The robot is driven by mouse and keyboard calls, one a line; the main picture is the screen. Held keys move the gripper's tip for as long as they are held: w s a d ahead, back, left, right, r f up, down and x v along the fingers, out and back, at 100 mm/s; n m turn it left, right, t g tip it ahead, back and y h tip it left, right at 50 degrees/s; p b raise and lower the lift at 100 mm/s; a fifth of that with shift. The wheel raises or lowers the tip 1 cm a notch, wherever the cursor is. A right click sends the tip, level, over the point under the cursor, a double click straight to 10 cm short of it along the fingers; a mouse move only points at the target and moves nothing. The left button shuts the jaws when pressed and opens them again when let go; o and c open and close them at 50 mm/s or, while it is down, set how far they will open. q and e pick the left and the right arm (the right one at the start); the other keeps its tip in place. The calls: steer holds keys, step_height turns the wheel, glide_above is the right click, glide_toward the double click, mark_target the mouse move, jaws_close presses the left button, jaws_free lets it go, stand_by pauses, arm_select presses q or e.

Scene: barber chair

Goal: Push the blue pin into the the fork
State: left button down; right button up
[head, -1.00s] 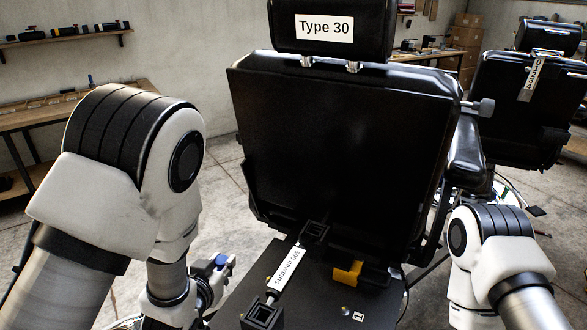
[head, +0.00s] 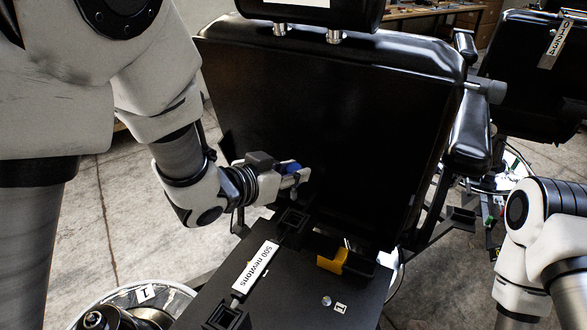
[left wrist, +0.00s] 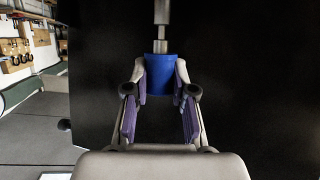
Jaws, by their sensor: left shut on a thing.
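The blue pin (head: 290,168) is between the fingers of my left gripper (head: 297,181), in front of the black chair back (head: 330,120). In the left wrist view, the left gripper (left wrist: 160,88) is shut on the pin's blue body (left wrist: 158,70). The pin's grey stepped metal shaft (left wrist: 162,28) points away from the gripper. Two black square sockets, a far one (head: 292,222) and a near one (head: 227,318), stand at the ends of a "500 newtons" label (head: 255,267). I cannot tell which part is the fork. My right gripper is out of view.
A yellow piece (head: 332,261) sits in a black holder right of the label. A second chair (head: 545,70) stands behind at the right.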

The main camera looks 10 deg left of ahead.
mark_target(292, 193)
arm_select(q)
step_height(292, 193, down, 4)
steer(key=b, duration=0.3)
steer(key=shift+f, duration=0.2)
steer(key=shift+f+b, duration=0.4)
steer(key=shift+f, duration=0.1)
steer(key=shift+p, duration=0.3)
stand_by(0.7)
step_height(292, 193, down, 6)
steer(key=b, duration=0.5)
stand_by(1.8)
steer(key=c, duration=0.9)
jaws_free()
steer(key=shift+r, duration=0.1)
